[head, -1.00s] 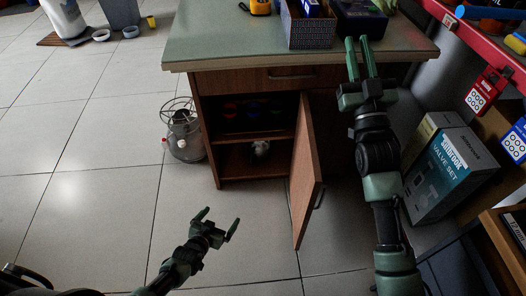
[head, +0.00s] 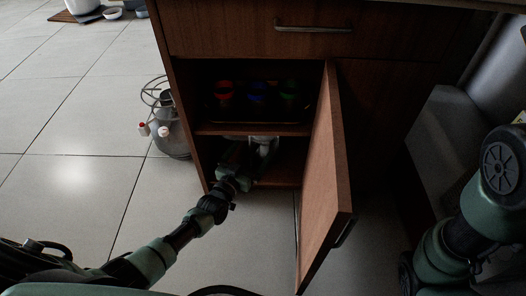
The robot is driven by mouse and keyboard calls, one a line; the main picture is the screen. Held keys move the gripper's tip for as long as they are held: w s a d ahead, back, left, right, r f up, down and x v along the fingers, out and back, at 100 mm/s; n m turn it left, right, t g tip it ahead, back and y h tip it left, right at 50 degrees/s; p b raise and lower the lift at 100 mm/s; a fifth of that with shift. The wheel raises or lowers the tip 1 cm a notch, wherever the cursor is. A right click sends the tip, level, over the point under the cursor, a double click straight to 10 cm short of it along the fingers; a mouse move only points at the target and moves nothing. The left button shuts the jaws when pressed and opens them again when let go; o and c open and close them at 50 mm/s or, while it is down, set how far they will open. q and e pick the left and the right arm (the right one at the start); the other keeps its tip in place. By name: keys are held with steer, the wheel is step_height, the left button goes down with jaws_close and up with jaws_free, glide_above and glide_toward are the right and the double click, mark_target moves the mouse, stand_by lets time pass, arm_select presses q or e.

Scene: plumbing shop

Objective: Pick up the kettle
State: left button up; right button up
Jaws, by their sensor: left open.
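A small pale metallic thing, apparently the kettle (head: 263,140), is in the lower compartment of the open cabinet (head: 190,112), below the middle shelf. Only part of it shows, because the shelf edge, shadow and my gripper cover the rest. My left gripper (head: 256,153) is open and reaches into that compartment, with its fingers at the kettle. I cannot tell whether the fingers touch it. My right arm is at the right edge, and its gripper is out of the picture.
The cabinet door (head: 324,190) stands open to the right of my left arm. Red, blue and green items (head: 257,92) sit in a tray on the shelf above. A grey metal canister (head: 170,130) stands on the floor left of the cabinet.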

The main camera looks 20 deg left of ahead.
mark_target(258, 143)
arm_select(q)
steer(key=w+b, duration=0.1)
steer(key=w, duration=0.1)
steer(key=w+d+b, duration=0.1)
steer(key=w+b, duration=0.1)
steer(key=shift+w+r, duration=0.1)
steer(key=shift+w, duration=0.05)
steer(key=shift+w+d+r+b, duration=0.1)
steer(key=shift+w+d+b, duration=0.05)
steer(key=shift+w+b, duration=0.4)
steer(key=shift+w+r, duration=0.1)
steer(key=c, duration=1.7)
steer(key=shift+r, duration=0.1)
steer(key=shift+c, duration=1.2)
